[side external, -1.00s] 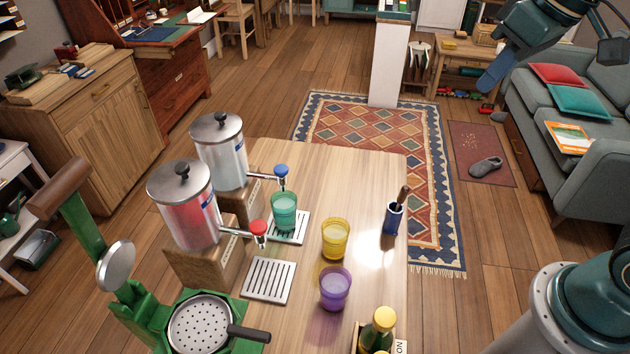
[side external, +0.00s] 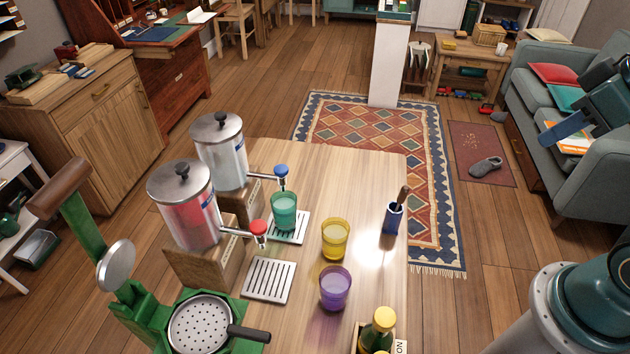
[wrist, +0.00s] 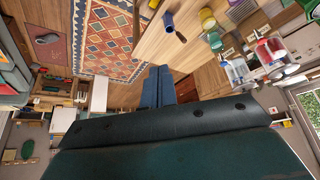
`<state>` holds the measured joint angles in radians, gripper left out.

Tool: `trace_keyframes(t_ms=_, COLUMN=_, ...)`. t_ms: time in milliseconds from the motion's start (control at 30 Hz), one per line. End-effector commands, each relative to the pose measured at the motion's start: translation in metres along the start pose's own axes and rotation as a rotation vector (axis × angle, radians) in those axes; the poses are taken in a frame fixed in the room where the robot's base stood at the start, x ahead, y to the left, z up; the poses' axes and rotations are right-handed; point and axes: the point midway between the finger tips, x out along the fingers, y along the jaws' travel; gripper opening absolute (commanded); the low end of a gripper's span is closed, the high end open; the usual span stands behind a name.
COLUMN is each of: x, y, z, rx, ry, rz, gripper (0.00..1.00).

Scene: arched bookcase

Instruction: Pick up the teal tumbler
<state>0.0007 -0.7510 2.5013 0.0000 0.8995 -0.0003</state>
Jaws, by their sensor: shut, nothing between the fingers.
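The teal tumbler (side external: 284,211) stands upright on a slatted drip tray (side external: 288,238) under the blue-tapped dispenser. In the wrist view a green cup, likely the same tumbler (wrist: 215,40), shows at the upper right near the dispensers. My gripper (side external: 562,132) is at the right, above the sofa side and far from the tumbler. Its blue fingers (wrist: 157,88) are together and empty in the wrist view.
A yellow tumbler (side external: 335,240) and a purple tumbler (side external: 335,288) stand nearby. A blue holder (side external: 393,218) with a brush is at the table's right edge. A red-tapped dispenser (side external: 184,205) and a green press (side external: 155,315) are left.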

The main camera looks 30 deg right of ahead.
Motion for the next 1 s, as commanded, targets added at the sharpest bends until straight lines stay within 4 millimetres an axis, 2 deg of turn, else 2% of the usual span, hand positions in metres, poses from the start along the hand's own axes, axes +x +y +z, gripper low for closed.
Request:
trace_keyframes(t_ms=467, x=-0.0001, y=-0.0001, z=-0.0004, rx=0.0, ry=0.0, rz=0.0, gripper=0.0)
trace_keyframes(t_ms=867, x=-0.0001, y=-0.0001, z=-0.0004, rx=0.0, ry=0.0, rz=0.0, gripper=0.78)
trace_keyframes(t_ms=1000, x=-0.0001, y=-0.0001, z=-0.0004, rx=0.0, ry=0.0, rz=0.0, gripper=0.78)
